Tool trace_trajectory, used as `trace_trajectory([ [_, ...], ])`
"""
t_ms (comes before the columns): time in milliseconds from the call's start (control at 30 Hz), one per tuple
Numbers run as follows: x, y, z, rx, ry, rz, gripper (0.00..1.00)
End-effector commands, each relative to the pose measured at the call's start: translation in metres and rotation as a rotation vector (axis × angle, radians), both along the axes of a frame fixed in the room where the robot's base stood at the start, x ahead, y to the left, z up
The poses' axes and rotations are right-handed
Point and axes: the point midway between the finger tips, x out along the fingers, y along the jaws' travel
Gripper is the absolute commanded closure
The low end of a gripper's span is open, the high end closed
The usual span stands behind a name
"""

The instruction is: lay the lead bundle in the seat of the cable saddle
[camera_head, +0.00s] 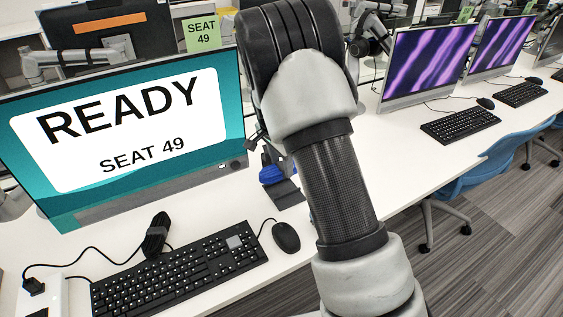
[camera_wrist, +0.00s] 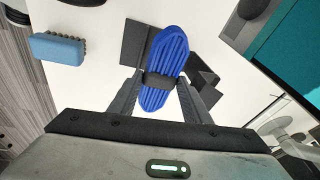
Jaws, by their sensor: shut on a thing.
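The lead bundle (camera_wrist: 168,48) is a blue, ribbed, elongated coil with a dark band around it, upright in the middle of the wrist view. My gripper (camera_wrist: 160,88) is shut on it, with one dark finger on each side near the band. The dark grey cable saddle (camera_wrist: 134,42) shows on both sides of the bundle, behind it. The bundle covers the saddle's middle, so I cannot tell whether it touches the seat. In the head view the blue bundle (camera_head: 268,168) and the saddle (camera_head: 285,194) show in part beside my arm, which hides the rest.
A blue brush-like block (camera_wrist: 58,48) lies on the white desk left of the saddle in the wrist view. In the head view, a monitor (camera_head: 130,130) reading READY SEAT 49, a keyboard (camera_head: 180,272) and a mouse (camera_head: 286,237) stand nearby.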

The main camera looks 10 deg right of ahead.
Motion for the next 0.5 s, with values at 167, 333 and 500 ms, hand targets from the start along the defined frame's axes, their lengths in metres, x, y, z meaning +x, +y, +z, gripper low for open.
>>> trace_trajectory([
  [167, 0.0, 0.0, -0.022, 0.0, 0.0, 0.0, 0.82],
  [333, 0.0, 0.0, -0.037, 0.0, 0.0, 0.0, 0.82],
  [500, 0.0, 0.0, -0.043, 0.0, -0.001, 0.0, 0.82],
])
